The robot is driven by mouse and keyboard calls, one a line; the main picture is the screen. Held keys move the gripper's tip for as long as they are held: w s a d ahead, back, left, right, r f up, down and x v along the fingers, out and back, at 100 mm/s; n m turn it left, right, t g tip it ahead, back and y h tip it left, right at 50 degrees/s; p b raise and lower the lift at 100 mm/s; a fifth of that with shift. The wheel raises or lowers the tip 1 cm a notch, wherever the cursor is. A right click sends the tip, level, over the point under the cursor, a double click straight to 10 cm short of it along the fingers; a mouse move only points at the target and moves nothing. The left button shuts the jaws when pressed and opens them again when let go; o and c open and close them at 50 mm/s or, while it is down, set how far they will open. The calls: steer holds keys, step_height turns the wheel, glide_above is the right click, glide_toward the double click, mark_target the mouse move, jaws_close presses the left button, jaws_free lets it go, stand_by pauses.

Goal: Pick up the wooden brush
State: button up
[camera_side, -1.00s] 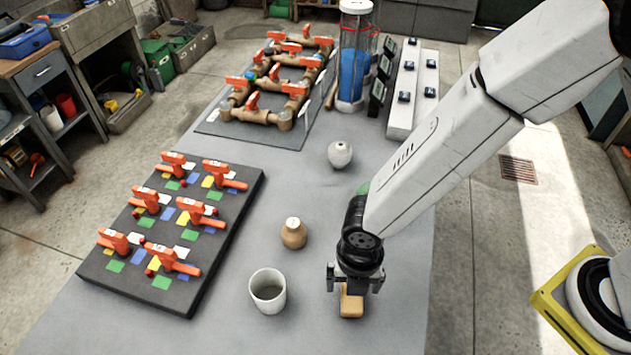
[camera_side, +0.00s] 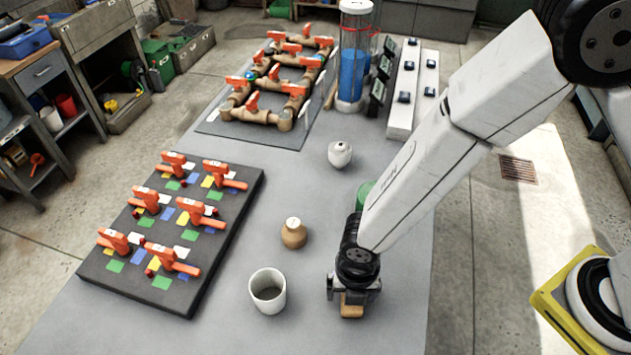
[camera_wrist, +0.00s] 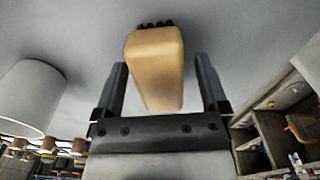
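The wooden brush (camera_side: 352,309) is a tan block on the grey table, under my gripper in the side view. In the wrist view the brush (camera_wrist: 156,65) shows a smooth tan body with dark bristles at its far end. My gripper (camera_wrist: 160,82) is open, with one finger on each side of the brush and a gap on both sides. In the side view my gripper (camera_side: 352,288) is low over the brush and hides part of it.
A white cup (camera_side: 267,292) stands left of the brush, with a tan round jar (camera_side: 293,233) behind it. A white jar (camera_side: 340,154) and a green object (camera_side: 364,194) are farther back. A dark board with orange valves (camera_side: 172,232) fills the left. Table right of my gripper is clear.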

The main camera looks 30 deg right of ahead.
jaws_close()
steer(key=shift+r, duration=0.15)
steer(key=shift+r, duration=4.85)
